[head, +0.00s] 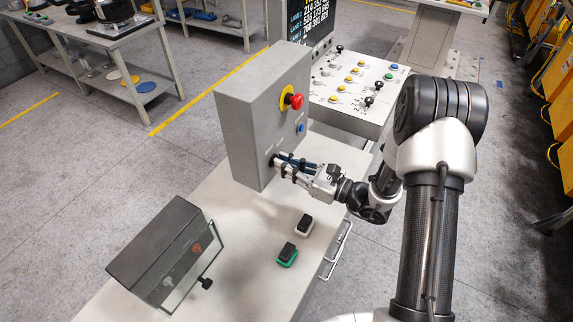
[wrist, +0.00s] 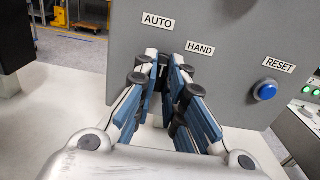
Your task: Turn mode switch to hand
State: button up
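The mode switch (wrist: 163,70) is a small dark knob on the front face of the grey control box (head: 237,125). The AUTO label (wrist: 158,22) is at its upper left and the HAND label (wrist: 200,48) at its upper right. The knob is mostly hidden between the fingertips, so its exact angle is hard to tell. My gripper (head: 278,162) reaches the lower part of the box face, and its blue-padded fingers, also in the wrist view (wrist: 165,65), are closed in on the knob from both sides with only a narrow gap between them.
A blue reset button (wrist: 265,90) is to the right, under the RESET label (wrist: 280,64). A red emergency button (head: 294,101) is higher on the box. The white table (head: 245,225) holds a dark glass-fronted case (head: 165,250) and two small rocker switches (head: 304,225) (head: 287,255).

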grip_shut()
jog(key=shift+m+p, duration=0.3)
jog(key=m+p, duration=0.3)
jog(key=m, duration=0.2)
jog(key=m+p, duration=0.3)
jog(key=m, duration=0.3)
jog(key=shift+w+d+f, duration=0.1)
jog(key=shift+w, duration=0.05)
jog(key=shift+m, duration=0.3)
jog(key=o, duration=0.6)
grip_release()
